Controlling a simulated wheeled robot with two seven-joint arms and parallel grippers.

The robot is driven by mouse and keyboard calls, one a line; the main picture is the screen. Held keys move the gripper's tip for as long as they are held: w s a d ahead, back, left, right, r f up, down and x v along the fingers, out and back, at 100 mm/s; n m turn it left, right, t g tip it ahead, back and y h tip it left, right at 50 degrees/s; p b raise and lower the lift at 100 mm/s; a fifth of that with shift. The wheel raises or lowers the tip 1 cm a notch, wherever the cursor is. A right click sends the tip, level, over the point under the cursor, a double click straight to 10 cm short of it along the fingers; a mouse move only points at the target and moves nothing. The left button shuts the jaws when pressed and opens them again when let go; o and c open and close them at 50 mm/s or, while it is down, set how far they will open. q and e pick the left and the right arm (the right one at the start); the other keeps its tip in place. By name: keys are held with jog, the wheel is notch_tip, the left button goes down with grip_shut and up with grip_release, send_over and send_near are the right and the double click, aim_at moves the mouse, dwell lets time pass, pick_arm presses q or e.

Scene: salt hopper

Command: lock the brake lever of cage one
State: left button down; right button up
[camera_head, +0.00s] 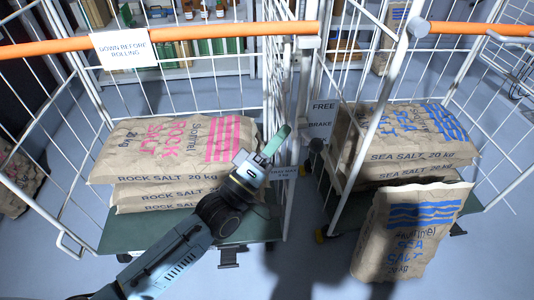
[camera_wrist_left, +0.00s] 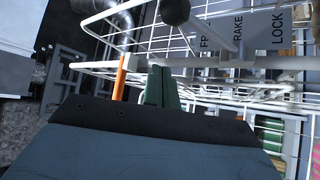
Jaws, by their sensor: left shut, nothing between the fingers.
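The brake plate (camera_wrist_left: 262,27) in the left wrist view reads FREE, BRAKE and LOCK. The brake lever's black ball knob (camera_wrist_left: 175,11) is at the FREE end; its rod crosses that lettering. In the head view the plate (camera_head: 322,118) shows FREE and BRAKE between two wire cages. I cannot read which is cage one. My left gripper (camera_head: 275,141) is shut and empty, in front of the left cage, left of and below the plate. Its green fingers (camera_wrist_left: 161,88) point toward the cage wires, apart from the knob. My right gripper is out of view.
The left cage holds rock salt sacks (camera_head: 170,148); the right holds sea salt sacks (camera_head: 418,140). Another sea salt sack (camera_head: 412,232) leans at the right cage's front. Orange bars (camera_head: 200,33) cross the cages. A DOWN BEFORE ROLLING sign (camera_head: 125,49) hangs left.

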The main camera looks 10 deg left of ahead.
aim_at(309, 139)
pick_arm(q)
jog(key=d, duration=0.4)
jog(key=shift+w+f, duration=0.15)
jog(key=shift+f, duration=0.25)
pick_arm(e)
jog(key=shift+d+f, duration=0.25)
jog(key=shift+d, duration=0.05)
pick_arm(q)
jog(key=shift+f+b, duration=0.15)
jog(key=shift+b, duration=0.3)
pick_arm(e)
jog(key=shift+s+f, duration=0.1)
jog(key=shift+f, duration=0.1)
